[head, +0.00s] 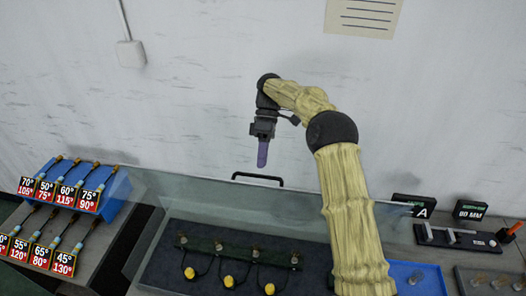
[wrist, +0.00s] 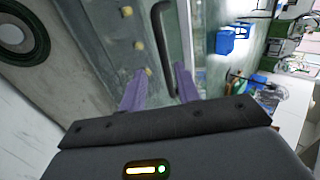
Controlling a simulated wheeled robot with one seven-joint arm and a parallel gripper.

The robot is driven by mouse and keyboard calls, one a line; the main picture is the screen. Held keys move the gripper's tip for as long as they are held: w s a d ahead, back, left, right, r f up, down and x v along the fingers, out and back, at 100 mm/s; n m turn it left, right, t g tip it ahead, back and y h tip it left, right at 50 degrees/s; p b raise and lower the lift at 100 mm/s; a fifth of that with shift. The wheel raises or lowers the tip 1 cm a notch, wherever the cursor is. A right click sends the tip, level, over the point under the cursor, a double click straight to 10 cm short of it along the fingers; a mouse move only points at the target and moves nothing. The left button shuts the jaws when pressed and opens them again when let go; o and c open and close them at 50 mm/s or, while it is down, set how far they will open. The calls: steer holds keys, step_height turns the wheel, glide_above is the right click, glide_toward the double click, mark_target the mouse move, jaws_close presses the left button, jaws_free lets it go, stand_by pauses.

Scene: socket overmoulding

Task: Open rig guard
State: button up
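The rig guard (head: 330,208) is a clear panel over the dark rig bed, and it appears lowered. Its black bar handle (head: 258,179) stands at the guard's far edge in the head view. My gripper (head: 262,162) hangs above that handle with purple fingers pointing down. In the wrist view the handle (wrist: 163,45) runs lengthwise, and its near end lies in the gap between the two spread fingers of my gripper (wrist: 159,82). The fingers are open and hold nothing. Whether they touch the handle cannot be told.
Several yellow-tipped parts (head: 229,281) sit in a row on the rig bed. Blue racks with temperature-labelled tools (head: 108,204) stand at left. A blue tray (head: 428,277), an "A" sign (head: 420,211) and an "80 MM" sign (head: 470,212) are at right. A white wall (head: 190,80) rises behind.

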steer(key=shift+p+v, duration=0.45)
steer(key=shift+v, duration=0.9)
steer(key=shift+d, duration=0.1)
stand_by(0.7)
